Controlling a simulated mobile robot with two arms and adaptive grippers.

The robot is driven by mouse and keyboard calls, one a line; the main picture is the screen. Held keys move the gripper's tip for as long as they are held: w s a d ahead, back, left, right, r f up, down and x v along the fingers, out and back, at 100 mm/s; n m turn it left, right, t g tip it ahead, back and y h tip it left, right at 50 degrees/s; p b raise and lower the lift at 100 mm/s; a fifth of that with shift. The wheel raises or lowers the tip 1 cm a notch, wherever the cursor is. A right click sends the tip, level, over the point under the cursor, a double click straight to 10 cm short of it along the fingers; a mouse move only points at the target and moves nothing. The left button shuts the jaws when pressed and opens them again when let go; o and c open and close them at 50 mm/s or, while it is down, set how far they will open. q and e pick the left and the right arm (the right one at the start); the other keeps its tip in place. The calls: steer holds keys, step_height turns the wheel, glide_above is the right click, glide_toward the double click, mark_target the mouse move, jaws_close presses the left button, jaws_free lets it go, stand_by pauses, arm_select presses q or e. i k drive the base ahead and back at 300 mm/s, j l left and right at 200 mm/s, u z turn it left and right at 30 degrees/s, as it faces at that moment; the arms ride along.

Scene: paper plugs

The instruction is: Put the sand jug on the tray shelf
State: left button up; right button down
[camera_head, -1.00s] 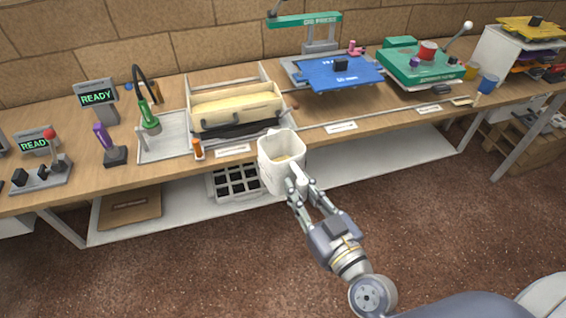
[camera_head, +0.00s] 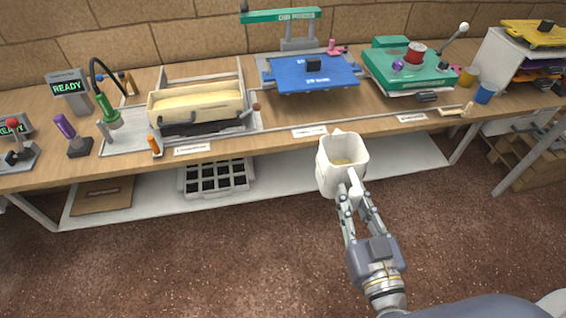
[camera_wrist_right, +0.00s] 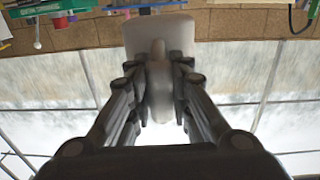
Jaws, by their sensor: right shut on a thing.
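The sand jug (camera_head: 328,165) is a white, open-topped jug with some tan sand visible inside. It hangs upright in the air in front of the bench's front edge, above the floor. My right gripper (camera_head: 354,192) is shut on its handle, on the near side. In the right wrist view the jug (camera_wrist_right: 190,32) stands beyond the fingers, with the handle (camera_wrist_right: 158,75) between them. A white rack (camera_head: 497,62) with coloured trays stands at the far right; a white lower shelf (camera_head: 400,168) runs under the bench. I cannot tell which is the tray shelf. My left gripper is not in view.
The wooden bench (camera_head: 290,125) carries a sand-filled trough (camera_head: 200,90), a blue press (camera_head: 315,75) and a green machine (camera_head: 405,70). A grid tray (camera_head: 215,180) and a brown board (camera_head: 102,195) lie on the lower shelf. The floor in front is clear.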

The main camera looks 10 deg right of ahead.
mark_target(399, 158)
steer(key=i+l, duration=0.1)
steer(key=l, duration=0.5)
steer(key=i+l, duration=0.1)
steer(key=l, duration=0.55)
steer(key=i+l, duration=0.1)
steer(key=l, duration=0.5)
steer(key=i+l, duration=0.1)
steer(key=l, duration=0.5)
